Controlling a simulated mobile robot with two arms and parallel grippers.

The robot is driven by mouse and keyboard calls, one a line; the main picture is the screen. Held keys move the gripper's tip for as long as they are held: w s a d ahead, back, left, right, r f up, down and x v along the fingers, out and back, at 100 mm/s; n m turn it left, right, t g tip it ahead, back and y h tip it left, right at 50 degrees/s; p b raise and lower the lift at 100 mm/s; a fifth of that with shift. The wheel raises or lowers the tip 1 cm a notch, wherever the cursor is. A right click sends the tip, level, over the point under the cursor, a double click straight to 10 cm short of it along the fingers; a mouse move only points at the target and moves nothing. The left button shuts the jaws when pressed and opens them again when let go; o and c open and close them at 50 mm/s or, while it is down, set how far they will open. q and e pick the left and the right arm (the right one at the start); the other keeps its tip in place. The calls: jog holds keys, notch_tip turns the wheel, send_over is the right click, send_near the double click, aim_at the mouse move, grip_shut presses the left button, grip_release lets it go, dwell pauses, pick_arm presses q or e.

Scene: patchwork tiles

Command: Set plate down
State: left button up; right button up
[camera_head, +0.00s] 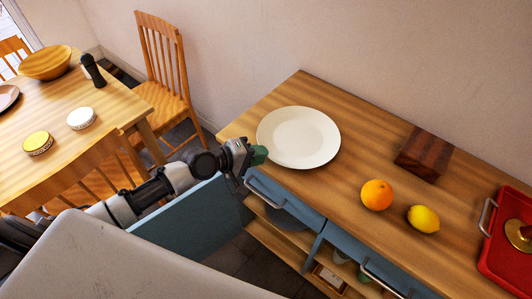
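A white round plate (298,137) is at the left end of the wooden counter top (345,112). It looks level; I cannot tell whether its underside touches the wood. My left gripper (259,155) reaches in from the left, with its green fingertips at the plate's left front rim. They meet or nearly meet the rim in the picture. Whether the fingers are closed on the rim cannot be made out from this angle. My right gripper is not in view.
An orange (377,194), a lemon (423,219), a dark wooden block (424,153) and a red tray (508,250) are on the counter further right. A blue cabinet door (190,223) stands open below. A dining table (112,92) and chairs are at left.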

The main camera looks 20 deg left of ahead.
pick_arm(q)
jog(key=b+v, duration=0.1)
jog(key=v, duration=0.8)
jog(key=shift+s+r, duration=0.2)
jog(key=shift+a+f, duration=0.1)
jog(key=shift+a, duration=0.1)
jog(key=w+a+f+y, duration=0.1)
jog(key=a+f+y, duration=0.3)
jog(key=f, duration=0.6)
jog(key=s+a+f+m+g+y, duration=0.1)
jog(key=s+a+f, duration=0.15)
jog(key=f, duration=0.45)
jog(key=s+a+f+m+g+y, duration=0.1)
jog(key=s+f+y, duration=0.15)
jog(key=f, duration=0.45)
jog(key=s+a+f+m+y, duration=0.1)
jog(key=s+a+f+m, duration=0.1)
jog(key=s+f, duration=0.35)
jog(key=s+d+f+m+g, duration=0.2)
jog(key=s+f, duration=0.4)
jog(key=s, duration=0.3)
jog(key=s+d+f+m+g, duration=0.2)
jog(key=s+d+f, duration=0.3)
jog(key=s, duration=0.4)
jog(key=s+d+f+m+g, duration=0.3)
jog(key=s+f+m, duration=0.1)
jog(key=s+f, duration=0.3)
jog(key=shift+s+d+f+y, duration=0.35)
jog(key=shift+s+f, duration=0.05)
jog(key=shift+s, duration=0.55)
